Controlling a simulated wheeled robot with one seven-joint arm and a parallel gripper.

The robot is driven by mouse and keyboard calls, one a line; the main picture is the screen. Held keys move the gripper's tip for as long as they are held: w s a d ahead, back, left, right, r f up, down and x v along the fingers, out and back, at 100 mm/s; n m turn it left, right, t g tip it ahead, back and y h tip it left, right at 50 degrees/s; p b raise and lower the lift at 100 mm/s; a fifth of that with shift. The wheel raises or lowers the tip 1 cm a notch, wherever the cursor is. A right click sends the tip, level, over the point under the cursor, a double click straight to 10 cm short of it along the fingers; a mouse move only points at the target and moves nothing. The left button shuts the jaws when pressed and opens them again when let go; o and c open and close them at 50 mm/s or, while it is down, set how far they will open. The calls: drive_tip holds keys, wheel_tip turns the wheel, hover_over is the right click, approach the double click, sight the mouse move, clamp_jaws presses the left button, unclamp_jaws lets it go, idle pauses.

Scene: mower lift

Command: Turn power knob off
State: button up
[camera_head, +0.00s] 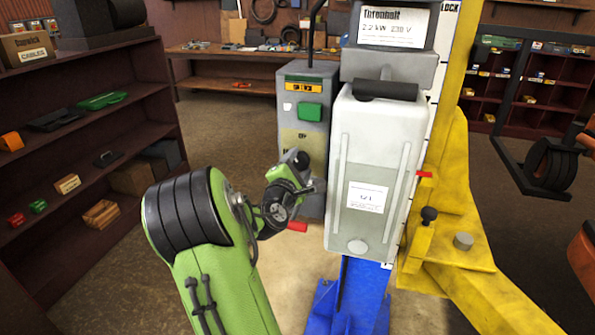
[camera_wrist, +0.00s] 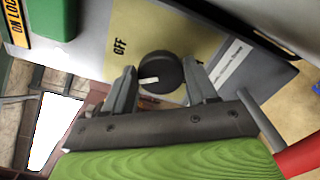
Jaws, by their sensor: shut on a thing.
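The power knob (camera_wrist: 165,68) is round and black with a white pointer mark, on a pale yellow panel (camera_wrist: 197,40) in the wrist view. My gripper (camera_wrist: 162,74) has one finger on each side of the knob and is shut on it. The word OFF is printed on the panel to the upper left of the knob. The white mark sits at the knob's left, lower side and does not point straight at OFF. In the head view, my arm reaches the grey control box (camera_head: 306,95); the knob is hidden there behind my wrist.
A green button (camera_head: 309,111) and a yellow label are on the box above the panel. A red-ended lever (camera_head: 297,227) is low beside the box. The white-grey motor unit (camera_head: 378,130) and yellow lift post (camera_head: 450,150) stand close on the right. Shelves (camera_head: 85,120) line the left.

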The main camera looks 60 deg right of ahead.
drive_tip(key=m+b, duration=0.2)
drive_tip(key=m, duration=0.1)
drive_tip(key=shift+f+m, duration=0.2)
drive_tip(key=shift+m, duration=0.1)
drive_tip(key=shift+s+m+b, duration=0.1)
drive_tip(key=shift+m+b, duration=1.2)
drive_tip(key=shift+m, duration=0.1)
drive_tip(key=o, duration=1)
drive_tip(key=shift+a, duration=0.45)
drive_tip(key=a, duration=0.5)
drive_tip(key=s+a+b, duration=0.1)
drive_tip(key=a, duration=0.3)
drive_tip(key=s+a+b, duration=0.1)
drive_tip(key=a, duration=0.4)
drive_tip(key=shift+s+a, duration=0.2)
drive_tip(key=shift+a, duration=0.15)
